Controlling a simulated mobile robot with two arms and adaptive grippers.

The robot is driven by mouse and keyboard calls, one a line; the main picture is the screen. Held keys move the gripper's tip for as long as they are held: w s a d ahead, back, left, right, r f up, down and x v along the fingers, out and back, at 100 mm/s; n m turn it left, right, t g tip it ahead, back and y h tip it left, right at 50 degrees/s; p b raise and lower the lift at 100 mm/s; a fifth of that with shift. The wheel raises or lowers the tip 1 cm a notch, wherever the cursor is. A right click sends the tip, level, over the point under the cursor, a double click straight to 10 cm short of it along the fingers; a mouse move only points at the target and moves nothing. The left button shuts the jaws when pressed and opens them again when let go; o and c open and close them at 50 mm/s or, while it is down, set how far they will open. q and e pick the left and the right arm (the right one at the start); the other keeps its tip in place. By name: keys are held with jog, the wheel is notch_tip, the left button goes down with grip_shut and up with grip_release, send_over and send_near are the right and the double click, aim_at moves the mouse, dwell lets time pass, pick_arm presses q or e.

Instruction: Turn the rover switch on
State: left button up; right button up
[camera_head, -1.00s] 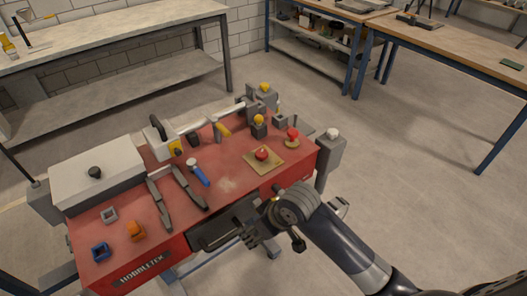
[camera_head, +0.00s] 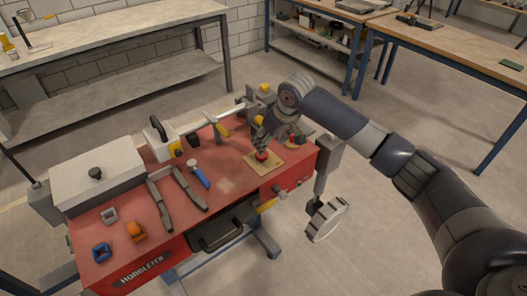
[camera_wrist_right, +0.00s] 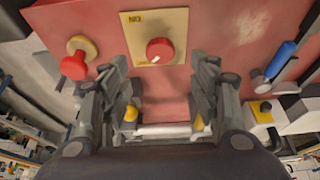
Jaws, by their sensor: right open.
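A red round knob (camera_head: 261,156) sits on a tan square plate (camera_head: 277,162) on the red bench top. In the right wrist view the knob (camera_wrist_right: 160,50) shows on the plate (camera_wrist_right: 130,33), with a small dark label reading "NO" as seen there. My right gripper (camera_head: 263,138) is right above the knob, pointing down. In the wrist view its fingers (camera_wrist_right: 160,72) are spread wide to either side of the knob, with nothing between them. Whether they touch the plate, I cannot tell. My left gripper is not in view.
A second red knob on a yellowish round base (camera_wrist_right: 75,62) stands beside the plate. A blue-handled tool (camera_head: 199,175), dark bars (camera_head: 186,188) and a grey box (camera_head: 100,182) lie on the red bench (camera_head: 228,186). A pale wheel (camera_head: 327,220) hangs at its right.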

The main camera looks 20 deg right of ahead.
jog(key=x, duration=0.8)
jog(key=shift+f+p, duration=0.1)
jog(key=shift+p, duration=0.3)
jog(key=c, duration=1.1)
